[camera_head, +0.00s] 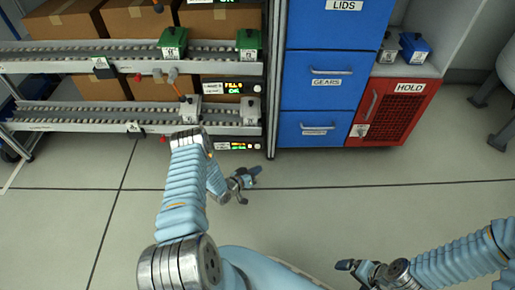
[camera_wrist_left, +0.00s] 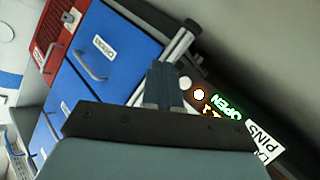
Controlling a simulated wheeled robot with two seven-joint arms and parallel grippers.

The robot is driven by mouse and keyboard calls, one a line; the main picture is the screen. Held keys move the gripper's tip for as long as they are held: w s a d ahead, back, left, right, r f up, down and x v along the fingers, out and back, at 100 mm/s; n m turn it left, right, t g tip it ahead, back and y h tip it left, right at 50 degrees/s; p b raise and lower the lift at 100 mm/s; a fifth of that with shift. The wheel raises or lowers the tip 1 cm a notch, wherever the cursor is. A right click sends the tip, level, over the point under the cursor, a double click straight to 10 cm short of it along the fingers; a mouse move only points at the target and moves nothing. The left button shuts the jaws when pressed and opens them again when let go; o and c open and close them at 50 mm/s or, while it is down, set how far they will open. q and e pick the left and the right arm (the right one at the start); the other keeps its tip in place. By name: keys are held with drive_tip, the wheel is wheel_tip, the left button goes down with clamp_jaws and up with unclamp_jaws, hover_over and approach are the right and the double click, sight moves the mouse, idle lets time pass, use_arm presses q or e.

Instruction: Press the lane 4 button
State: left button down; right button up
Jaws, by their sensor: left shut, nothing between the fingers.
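My left gripper (camera_head: 254,171) is in front of the rack's lower right corner, over the floor as seen in the head view. Its fingers (camera_wrist_left: 165,84) are shut and empty in the left wrist view. Just beyond the fingertips there is a dark panel with a lit round button (camera_wrist_left: 199,94), a paler round knob (camera_wrist_left: 185,82), green "OPEN" text and a white "PINS" label (camera_wrist_left: 262,140). The lowest lane panel (camera_head: 237,146) shows small in the head view. I cannot read any lane number. The fingertips appear apart from the button. My right gripper (camera_head: 346,265) is low at the right; its jaw opening is unclear.
A roller rack with cardboard boxes (camera_head: 150,88) stands at the left, with another panel reading "FILL" (camera_head: 240,86). Blue drawers (camera_head: 315,95) and a red "HOLD" cabinet (camera_head: 395,110) stand to the right. A metal post (camera_head: 273,80) separates rack and drawers. Open floor lies in front.

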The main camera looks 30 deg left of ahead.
sight(258, 146)
use_arm(q)
drive_tip(key=w+a+b, duration=0.4)
drive_tip(key=w+b, duration=0.1)
drive_tip(key=w, duration=0.2)
drive_tip(key=shift+w+a, duration=0.15)
drive_tip(key=shift+a, duration=0.1)
idle(1.9)
drive_tip(key=shift+w+a+b, duration=0.2)
drive_tip(key=shift+w+b, duration=0.15)
drive_tip(key=shift+b, duration=0.4)
